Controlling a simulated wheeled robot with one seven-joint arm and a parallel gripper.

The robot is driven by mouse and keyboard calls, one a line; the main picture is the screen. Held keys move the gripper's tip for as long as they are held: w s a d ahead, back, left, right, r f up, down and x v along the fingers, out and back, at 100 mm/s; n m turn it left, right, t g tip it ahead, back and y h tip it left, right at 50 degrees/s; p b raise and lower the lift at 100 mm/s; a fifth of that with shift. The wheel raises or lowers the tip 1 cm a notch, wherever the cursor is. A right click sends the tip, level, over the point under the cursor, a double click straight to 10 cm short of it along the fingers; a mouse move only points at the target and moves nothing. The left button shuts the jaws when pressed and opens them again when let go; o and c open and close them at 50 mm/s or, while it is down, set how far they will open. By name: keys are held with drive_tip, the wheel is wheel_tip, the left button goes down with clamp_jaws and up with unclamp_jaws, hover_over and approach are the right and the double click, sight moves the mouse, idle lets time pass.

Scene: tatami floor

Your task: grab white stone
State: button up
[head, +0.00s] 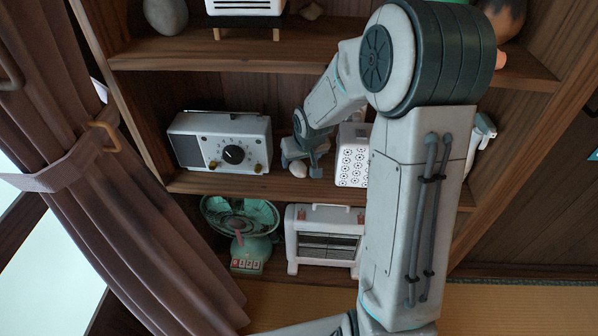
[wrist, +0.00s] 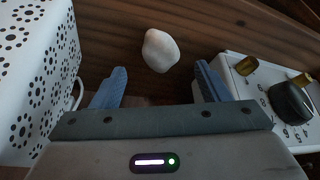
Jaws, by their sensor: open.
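The white stone (wrist: 160,50) lies on the brown wooden shelf in the wrist view, just beyond and between my fingertips. It is rounded and slightly uneven. My gripper (wrist: 161,82) is open, with one blue finger on each side and a gap between them. Nothing is held.
On the same shelf, a white radio (head: 218,142) stands left of my gripper and a white box with dotted patterns (head: 352,157) stands close on its right. The shelf above (head: 330,62) overhangs my arm. A green fan (head: 241,222) and a white heater (head: 325,237) stand below.

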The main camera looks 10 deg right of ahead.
sight(299, 167)
drive_tip(key=x, duration=0.1)
drive_tip(key=b+x, duration=0.1)
drive_tip(key=x, duration=0.3)
drive_tip(key=shift+s+f+b, duration=0.1)
drive_tip(key=shift+s+b, duration=0.2)
drive_tip(key=shift+b, duration=0.05)
drive_tip(key=shift+c, duration=0.3)
drive_tip(key=c, duration=1.1)
drive_tip(key=shift+o, duration=0.2)
